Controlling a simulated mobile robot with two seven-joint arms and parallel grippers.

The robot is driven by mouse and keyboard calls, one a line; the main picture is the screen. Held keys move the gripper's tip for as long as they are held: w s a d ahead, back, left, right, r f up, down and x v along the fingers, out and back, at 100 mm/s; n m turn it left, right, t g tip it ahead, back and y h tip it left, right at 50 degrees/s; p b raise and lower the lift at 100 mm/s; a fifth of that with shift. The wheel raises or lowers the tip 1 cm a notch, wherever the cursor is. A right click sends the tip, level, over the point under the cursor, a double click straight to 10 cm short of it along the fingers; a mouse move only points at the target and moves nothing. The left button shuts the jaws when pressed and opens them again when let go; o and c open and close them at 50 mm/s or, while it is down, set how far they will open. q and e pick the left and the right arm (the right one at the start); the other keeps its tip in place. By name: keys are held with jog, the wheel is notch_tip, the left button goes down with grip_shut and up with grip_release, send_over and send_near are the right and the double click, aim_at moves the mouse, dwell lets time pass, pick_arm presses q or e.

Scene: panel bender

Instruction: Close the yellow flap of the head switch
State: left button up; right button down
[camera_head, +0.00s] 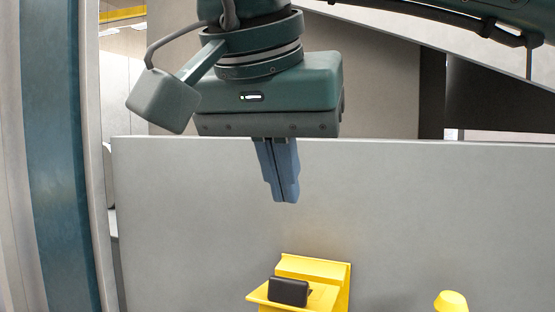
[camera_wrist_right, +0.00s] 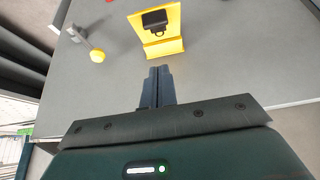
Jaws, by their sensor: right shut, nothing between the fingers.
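The yellow head switch (camera_head: 330,270) sits low on the grey panel, below my right gripper in the head view. A yellow flap-like plate (camera_head: 259,292) sticks out at its front left, with a black block (camera_head: 289,291) at it. In the right wrist view the yellow piece (camera_wrist_right: 171,45) and black block (camera_wrist_right: 155,19) lie just beyond my fingertips. My right gripper (camera_head: 286,201) points down, its blue-grey fingers shut together and empty, apart from the yellow part. The fingers also show in the wrist view (camera_wrist_right: 157,70). My left gripper is not in view.
A yellow knob (camera_head: 452,301) is right of the switch in the head view; it shows on a grey stem in the wrist view (camera_wrist_right: 97,56). The grey panel (camera_head: 190,220) is otherwise bare around the fingers. A blue column (camera_head: 50,160) stands at left.

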send_over(287, 290)
jog(key=w, duration=0.1)
jog(key=f, duration=0.5)
jog(key=shift+d, duration=0.25)
jog(key=shift+s+a+f, duration=0.1)
jog(key=shift+s+f, duration=0.1)
jog(key=shift+f, duration=0.35)
jog(key=shift+s+a+f, duration=0.1)
jog(key=shift+s+f, duration=0.1)
jog(key=shift+f, duration=0.35)
jog(key=shift+s+f, duration=0.15)
jog(key=shift+f, duration=0.45)
jog(key=shift+f, duration=0.1)
